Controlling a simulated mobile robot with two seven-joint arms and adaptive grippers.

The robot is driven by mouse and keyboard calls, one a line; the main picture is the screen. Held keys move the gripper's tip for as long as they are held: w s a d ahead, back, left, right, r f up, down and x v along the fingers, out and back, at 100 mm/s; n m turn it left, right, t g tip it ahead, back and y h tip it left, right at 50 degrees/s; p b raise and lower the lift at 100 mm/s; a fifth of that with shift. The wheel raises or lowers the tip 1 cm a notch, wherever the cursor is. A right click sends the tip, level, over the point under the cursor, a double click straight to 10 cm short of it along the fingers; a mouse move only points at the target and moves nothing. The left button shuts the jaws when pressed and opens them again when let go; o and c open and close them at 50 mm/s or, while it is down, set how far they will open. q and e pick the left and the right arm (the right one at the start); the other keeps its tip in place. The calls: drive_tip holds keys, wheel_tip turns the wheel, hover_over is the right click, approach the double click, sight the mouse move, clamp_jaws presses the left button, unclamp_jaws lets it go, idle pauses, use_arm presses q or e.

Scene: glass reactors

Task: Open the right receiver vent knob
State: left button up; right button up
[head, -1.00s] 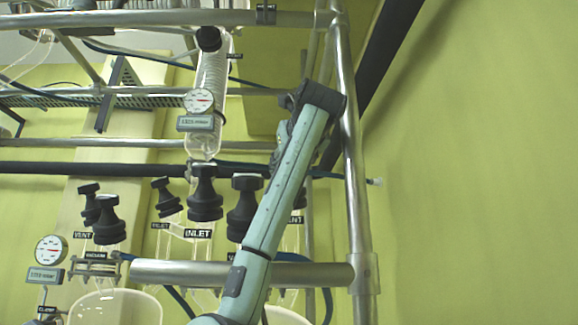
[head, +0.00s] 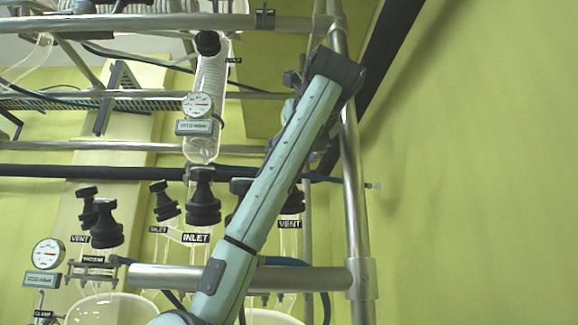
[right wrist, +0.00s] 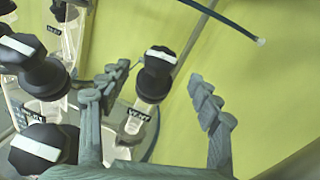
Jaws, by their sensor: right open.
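The right vent knob (right wrist: 155,75) is black with a white stripe across its top; its VENT label (right wrist: 135,121) is below it. In the right wrist view it appears between the fingers of my right gripper (right wrist: 159,82), which are spread with a gap on each side. I cannot tell how far the fingertips are from the knob in depth. In the head view only part of the knob (head: 294,204) shows beside my right arm, above its VENT label (head: 290,224). The gripper is hidden there behind my arm. My left gripper is not in view.
Other black knobs crowd to the left, including the INLET knob (head: 203,198) and the left VENT knob (head: 107,224). A vertical metal post (head: 355,200) and a horizontal rail (head: 240,277) frame the rig. The green wall at right is clear.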

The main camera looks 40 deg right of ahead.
drive_tip(key=v, duration=0.5)
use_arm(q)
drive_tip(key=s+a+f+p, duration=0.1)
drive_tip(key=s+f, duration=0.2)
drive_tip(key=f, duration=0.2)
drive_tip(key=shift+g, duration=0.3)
use_arm(e)
drive_tip(key=w+d+m+g+h, duration=0.2)
drive_tip(key=w+m, duration=0.1)
drive_tip(key=w, duration=0.1)
drive_tip(key=w+d+m+g+h, duration=0.2)
drive_tip(key=w+d+m+h, duration=0.1)
drive_tip(key=w, duration=0.2)
drive_tip(key=w+d+m+g+h, duration=0.2)
drive_tip(key=w+d+m, duration=0.1)
drive_tip(key=w, duration=0.1)
drive_tip(key=shift+w+f+m+h, duration=0.15)
drive_tip(key=shift+w+m+h, duration=0.1)
drive_tip(key=shift+m+h, duration=0.15)
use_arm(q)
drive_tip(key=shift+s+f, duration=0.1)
use_arm(e)
drive_tip(key=shift+c, duration=0.6)
drive_tip(key=c, duration=1.2)
drive_tip(key=shift+c, duration=0.2)
